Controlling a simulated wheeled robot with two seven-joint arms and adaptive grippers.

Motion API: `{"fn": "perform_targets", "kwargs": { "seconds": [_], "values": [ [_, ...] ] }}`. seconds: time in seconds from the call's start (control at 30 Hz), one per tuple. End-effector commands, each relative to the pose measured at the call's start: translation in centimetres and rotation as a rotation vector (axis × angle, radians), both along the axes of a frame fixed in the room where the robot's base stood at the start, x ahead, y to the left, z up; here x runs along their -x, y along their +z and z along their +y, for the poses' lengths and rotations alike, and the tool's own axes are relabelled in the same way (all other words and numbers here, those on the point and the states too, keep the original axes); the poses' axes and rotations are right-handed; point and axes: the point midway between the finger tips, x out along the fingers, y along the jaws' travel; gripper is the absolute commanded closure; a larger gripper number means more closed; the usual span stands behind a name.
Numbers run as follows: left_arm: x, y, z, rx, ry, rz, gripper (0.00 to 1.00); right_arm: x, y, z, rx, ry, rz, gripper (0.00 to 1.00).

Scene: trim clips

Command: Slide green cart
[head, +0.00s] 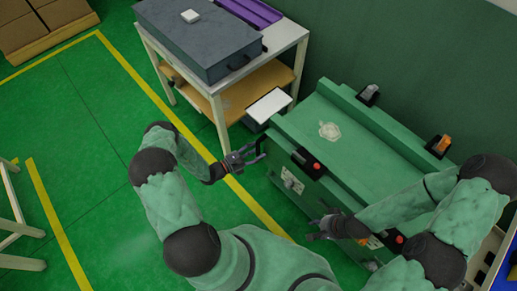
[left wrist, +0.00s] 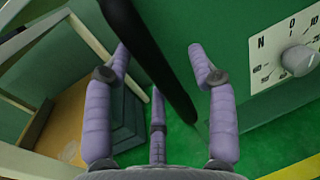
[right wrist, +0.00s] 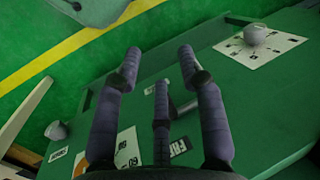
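The green cart (head: 350,150) stands against the wall at the right of the head view, with a flat green top and dials and labels on its front. My left gripper (head: 250,157) is open at the cart's left end. In the left wrist view a dark bar (left wrist: 150,60) runs between its spread fingers, apparently not clamped; a dial knob (left wrist: 298,60) shows at right. My right gripper (head: 316,229) is open in front of the cart's front face. In the right wrist view its fingers are apart over the green front, near a small grey part (right wrist: 186,108); contact is unclear.
A white-topped table (head: 285,37) with a grey case (head: 200,40) and a purple tray (head: 250,10) stands left of the cart. Yellow lines mark the open green floor at left. Cardboard boxes (head: 30,25) are far left.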

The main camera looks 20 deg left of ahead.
Motion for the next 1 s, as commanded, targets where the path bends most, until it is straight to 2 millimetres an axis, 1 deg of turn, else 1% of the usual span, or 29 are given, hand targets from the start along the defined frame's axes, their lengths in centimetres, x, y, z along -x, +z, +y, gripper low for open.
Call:
{"fn": "perform_targets", "kwargs": {
  "seconds": [0.03, 0.3, 0.5, 0.7, 1.0],
  "values": [
    [1.0, -0.1, 0.4, 0.005, 0.001, 0.006, 0.44, 0.0, 0.0, 0.0, 0.000, 0.000, 0.000, 0.60],
    [5.3, -0.1, 3.5, 0.002, 0.003, 0.003, 0.44, 0.0, 0.0, 0.0, 0.000, 0.000, 0.000, 0.60],
    [7.7, 0.0, 5.2, 0.001, 0.001, 0.000, 0.44, 0.0, 0.0, 0.0, 0.000, 0.000, 0.000, 0.60],
    [8.6, 0.0, 5.8, 0.002, -0.001, -0.001, 0.44, 0.0, 0.0, 0.0, 0.000, 0.000, 0.000, 0.60],
    [8.7, 0.0, 5.8, 0.001, -0.001, -0.002, 0.44, 0.0, 0.0, 0.0, 0.000, 0.000, 0.000, 0.60]
  ]
}}
